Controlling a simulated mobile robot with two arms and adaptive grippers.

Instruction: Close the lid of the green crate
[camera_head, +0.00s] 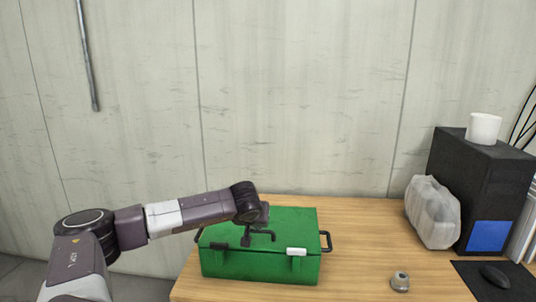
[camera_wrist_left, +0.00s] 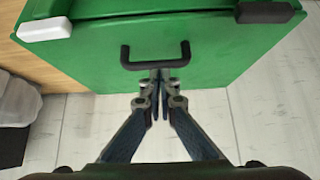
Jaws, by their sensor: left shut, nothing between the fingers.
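The green crate (camera_head: 262,268) stands on the table. Its green lid (camera_head: 295,222) lies over its top in the head view; I cannot tell whether it is fully flush. A white latch (camera_head: 297,251) sits at the front edge, and in the left wrist view it shows at upper left (camera_wrist_left: 45,28). A dark latch (camera_wrist_left: 264,12) shows at upper right there. My right gripper is not in view.
The wooden table (camera_head: 360,240) is clear right of the crate except for a small grey metal part (camera_head: 400,281). Further right are a wrapped translucent bag (camera_head: 433,212), a black computer case (camera_head: 470,170) with a white roll (camera_head: 483,128) on top, and a mouse (camera_head: 495,276). A wall stands behind.

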